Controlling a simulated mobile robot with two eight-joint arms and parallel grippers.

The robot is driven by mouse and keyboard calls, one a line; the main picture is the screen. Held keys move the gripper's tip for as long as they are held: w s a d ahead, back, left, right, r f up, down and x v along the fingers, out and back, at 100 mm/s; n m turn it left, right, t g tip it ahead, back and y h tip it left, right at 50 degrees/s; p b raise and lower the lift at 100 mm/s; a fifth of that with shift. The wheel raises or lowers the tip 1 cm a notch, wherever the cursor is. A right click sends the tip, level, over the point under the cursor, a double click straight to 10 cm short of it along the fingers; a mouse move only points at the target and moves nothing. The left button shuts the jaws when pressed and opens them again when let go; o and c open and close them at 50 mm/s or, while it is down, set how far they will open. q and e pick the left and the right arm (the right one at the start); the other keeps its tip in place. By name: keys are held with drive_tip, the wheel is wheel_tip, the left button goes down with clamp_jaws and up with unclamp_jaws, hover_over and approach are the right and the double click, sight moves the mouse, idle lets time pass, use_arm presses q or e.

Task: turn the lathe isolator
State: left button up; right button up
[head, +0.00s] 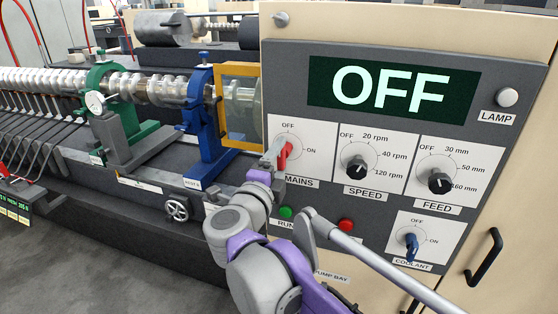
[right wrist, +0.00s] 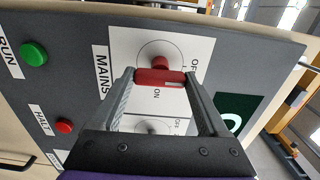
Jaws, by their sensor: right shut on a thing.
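The red isolator handle (head: 286,153) sits on the white MAINS plate (head: 312,137) of the grey control panel, between the OFF mark above it and the ON mark to its right. In the head view it stands nearly upright, along the OFF direction. My right gripper (head: 277,160) is at the handle and hides part of it. In the right wrist view the red handle (right wrist: 160,77) lies between the fingertips of my right gripper (right wrist: 160,80), which is shut on it. The large display (head: 392,88) reads OFF. My left gripper is not in view.
The SPEED knob (head: 356,168) and FEED knob (head: 440,182) are right of the handle. A green RUN button (head: 286,212) and a red button (head: 346,225) sit below, with the blue COOLANT handle (head: 411,246). The lathe's yellow-framed guard (head: 238,68) stands close on the left.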

drive_tip(key=o, duration=1.2)
drive_tip(key=shift+o, duration=0.2)
drive_tip(key=shift+s, duration=0.1)
drive_tip(key=b+v, duration=0.1)
drive_tip(key=v, duration=0.9)
drive_tip(key=shift+s, duration=0.3)
drive_tip(key=shift+a, duration=0.1)
